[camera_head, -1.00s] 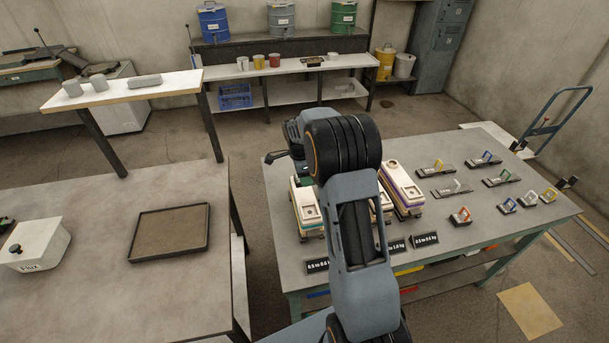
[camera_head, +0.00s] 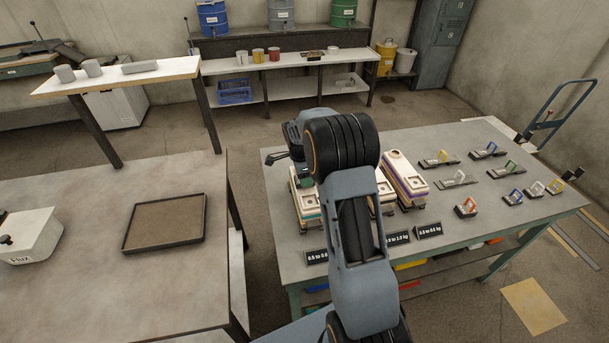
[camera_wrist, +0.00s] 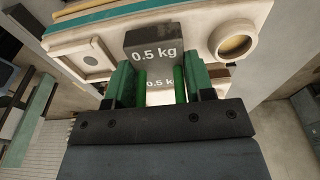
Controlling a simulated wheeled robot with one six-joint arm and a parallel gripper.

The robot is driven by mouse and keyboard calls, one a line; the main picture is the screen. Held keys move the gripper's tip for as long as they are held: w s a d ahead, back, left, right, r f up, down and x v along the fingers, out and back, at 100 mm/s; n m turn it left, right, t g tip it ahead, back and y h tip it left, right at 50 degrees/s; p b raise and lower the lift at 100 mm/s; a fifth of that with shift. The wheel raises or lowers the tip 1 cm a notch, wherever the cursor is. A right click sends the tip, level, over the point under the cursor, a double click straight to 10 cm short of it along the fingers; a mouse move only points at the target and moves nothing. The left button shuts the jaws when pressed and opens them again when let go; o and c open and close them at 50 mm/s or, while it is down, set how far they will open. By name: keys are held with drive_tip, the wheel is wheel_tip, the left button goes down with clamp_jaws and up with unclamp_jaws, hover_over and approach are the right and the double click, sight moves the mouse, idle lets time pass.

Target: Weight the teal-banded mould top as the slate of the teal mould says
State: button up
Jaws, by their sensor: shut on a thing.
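The teal-banded mould (camera_head: 309,216) is the leftmost of the moulds, with a cream top. In the wrist view a cream mould top (camera_wrist: 185,22) shows a round cup (camera_wrist: 233,42) and a square recess (camera_wrist: 90,60). My gripper (camera_wrist: 160,72) is shut on a grey weight (camera_wrist: 153,48) marked 0.5 kg, over this top between cup and recess. Whether the weight touches the top is unclear. A second 0.5 kg marking shows between the fingers. The left slate (camera_head: 316,257) stands before the teal mould; its figures are too small to read surely. My arm hides the fingertips in the head view.
The purple-banded mould (camera_head: 404,181) stands to the right; a middle mould is mostly behind my arm. A tray (camera_head: 165,222) lies on the left table.

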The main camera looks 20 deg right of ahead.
drive_tip(key=shift+f, duration=0.25)
idle(0.5)
drive_tip(key=o, duration=1.4)
drive_tip(key=shift+o, duration=0.2)
wheel_tip(320, 180, up, 14)
drive_tip(key=a+b, duration=0.2)
drive_tip(key=n, duration=1)
approach(299, 183)
drive_tip(key=s, duration=0.3)
drive_tip(key=s+a+r+n+t, duration=0.1)
drive_tip(key=s+a+n, duration=0.1)
drive_tip(key=s, duration=0.4)
drive_tip(key=s+a+r+n+t+y, duration=0.1)
drive_tip(key=s+a+n, duration=0.1)
drive_tip(key=s+n, duration=0.2)
drive_tip(key=s+a+r+n+t, duration=0.1)
drive_tip(key=s+a+n, duration=0.2)
drive_tip(key=s, duration=0.7)
drive_tip(key=shift+n+t, duration=0.3)
drive_tip(key=shift+n, duration=0.3)
drive_tip(key=shift+s+a+r+t, duration=0.2)
drive_tip(key=shift+r+t, duration=0.1)
drive_tip(key=shift+r, duration=0.35)
drive_tip(key=shift+c, duration=0.2)
